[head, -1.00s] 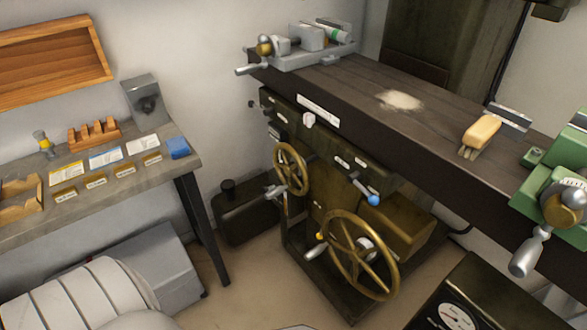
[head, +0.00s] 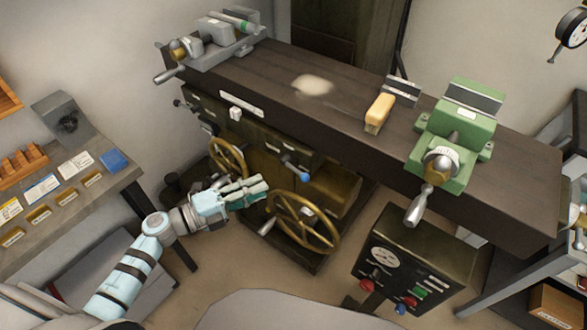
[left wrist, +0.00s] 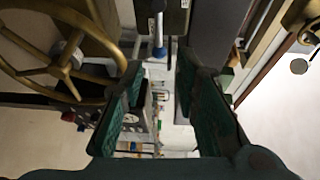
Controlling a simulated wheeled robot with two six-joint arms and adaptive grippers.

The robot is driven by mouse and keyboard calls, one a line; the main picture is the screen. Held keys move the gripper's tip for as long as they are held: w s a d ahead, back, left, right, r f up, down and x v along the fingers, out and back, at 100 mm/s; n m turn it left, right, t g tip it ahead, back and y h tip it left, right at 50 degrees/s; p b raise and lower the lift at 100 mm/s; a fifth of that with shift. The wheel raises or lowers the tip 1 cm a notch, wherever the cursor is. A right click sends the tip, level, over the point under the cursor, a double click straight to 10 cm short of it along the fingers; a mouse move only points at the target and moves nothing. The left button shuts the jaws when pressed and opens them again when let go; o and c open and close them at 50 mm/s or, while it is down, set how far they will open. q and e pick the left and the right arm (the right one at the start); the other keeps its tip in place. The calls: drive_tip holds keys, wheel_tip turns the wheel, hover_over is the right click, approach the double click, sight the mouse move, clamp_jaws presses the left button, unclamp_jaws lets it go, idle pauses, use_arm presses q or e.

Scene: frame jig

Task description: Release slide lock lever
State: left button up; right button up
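A metal lever with a blue knob (head: 301,177) sticks out from the front of the dark machine, below the table and above the large brass handwheel (head: 304,222). I cannot tell whether its label names it the slide lock lever. A blue-ended lever (left wrist: 159,50) also shows in the left wrist view, beyond the fingertips. My left gripper (head: 264,188) is in front of the machine, to the left of the blue knob and between the two handwheels. In the left wrist view its green-padded fingers (left wrist: 162,80) stand apart with nothing held between them. My right gripper is out of view.
A smaller brass handwheel (head: 227,157) is left of the lever. A green vise (head: 462,135) and a brush (head: 380,112) sit on the machine table (head: 345,95). A control box (head: 415,250) stands at the lower right. A side bench (head: 125,180) is at left.

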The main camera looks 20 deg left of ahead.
sight(295, 169)
use_arm(q)
drive_tip(key=x, duration=1.1)
drive_tip(key=shift+w, duration=0.15)
drive_tip(key=shift+a+f, duration=0.1)
clamp_jaws()
drive_tip(key=shift+f, duration=0.1)
